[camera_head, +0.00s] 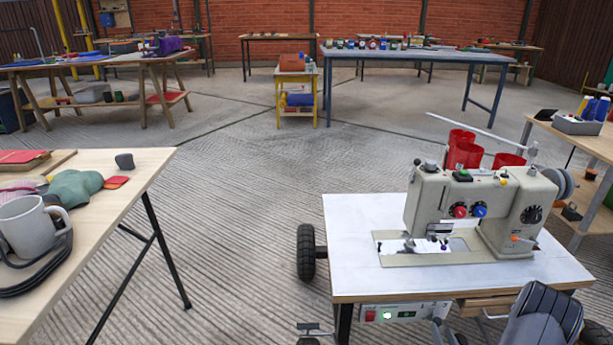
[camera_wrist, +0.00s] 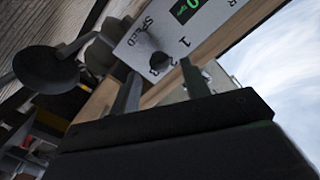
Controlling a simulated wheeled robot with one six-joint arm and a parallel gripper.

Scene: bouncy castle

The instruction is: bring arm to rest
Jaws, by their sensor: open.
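In the wrist view my gripper (camera_wrist: 160,70) shows as two grey fingers standing apart, with nothing held between them. The dark body of the gripper fills the lower part of that view. Just beyond the fingertips is a pale control panel (camera_wrist: 205,22) with a SPEED label, a dark knob (camera_wrist: 159,62) and a green display. I cannot tell whether the fingertips touch the panel. In the head view a panel (camera_head: 405,313) is on the front of the sewing table (camera_head: 350,225). The gripper cannot be made out clearly in the head view.
A sewing machine (camera_head: 470,205) stands on the white table, with red cylinders (camera_head: 463,150) behind it. A wooden table (camera_head: 125,195) with a mug (camera_head: 28,228) is at the left. Another table (camera_head: 590,143) is at the right. The floor (camera_head: 250,190) between is clear.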

